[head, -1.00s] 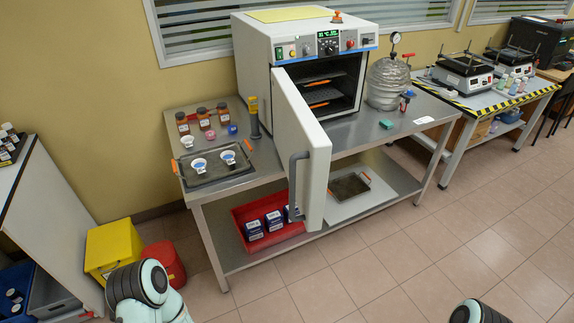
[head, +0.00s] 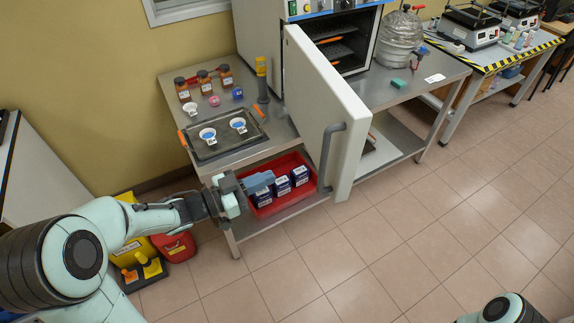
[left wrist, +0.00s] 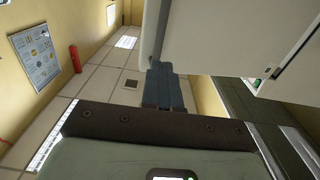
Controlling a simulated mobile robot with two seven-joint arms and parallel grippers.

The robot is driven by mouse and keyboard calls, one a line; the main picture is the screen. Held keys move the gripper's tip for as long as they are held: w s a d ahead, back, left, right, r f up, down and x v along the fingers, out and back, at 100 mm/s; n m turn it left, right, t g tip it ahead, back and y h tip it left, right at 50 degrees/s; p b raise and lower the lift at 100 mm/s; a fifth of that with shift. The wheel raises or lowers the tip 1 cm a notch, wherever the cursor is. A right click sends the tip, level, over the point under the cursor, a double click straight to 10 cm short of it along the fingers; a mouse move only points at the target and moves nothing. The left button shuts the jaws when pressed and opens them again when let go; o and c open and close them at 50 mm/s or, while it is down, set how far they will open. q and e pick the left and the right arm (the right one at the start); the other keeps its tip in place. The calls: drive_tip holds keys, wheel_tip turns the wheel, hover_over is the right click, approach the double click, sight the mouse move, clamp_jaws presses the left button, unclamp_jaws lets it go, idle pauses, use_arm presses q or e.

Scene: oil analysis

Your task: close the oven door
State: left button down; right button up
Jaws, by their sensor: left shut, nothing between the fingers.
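The oven (head: 262,40) stands on the steel bench, its top cut off in the head view. Its white door (head: 318,108) stands wide open toward me, with the grey handle (head: 326,158) on its outer face. The interior shows dark shelves. My left gripper (head: 265,182) is shut and empty, left of the handle and low in front of the bench; I cannot tell whether it touches anything. In the left wrist view its closed fingers (left wrist: 165,85) point toward a pale panel (left wrist: 225,35), likely the door. My right gripper is out of view.
A tray (head: 225,148) with two white cups lies on the bench left of the door, near brown bottles (head: 204,82). A red bin (head: 262,207) with blue-and-white boxes sits on the lower shelf. The floor in front is clear.

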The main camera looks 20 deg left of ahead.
use_arm(q)
drive_tip(key=p+x, duration=0.2)
drive_tip(key=x, duration=1.1)
drive_tip(key=shift+w, duration=0.15)
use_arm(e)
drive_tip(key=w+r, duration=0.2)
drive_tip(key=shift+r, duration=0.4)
use_arm(q)
drive_tip(key=shift+f, duration=0.1)
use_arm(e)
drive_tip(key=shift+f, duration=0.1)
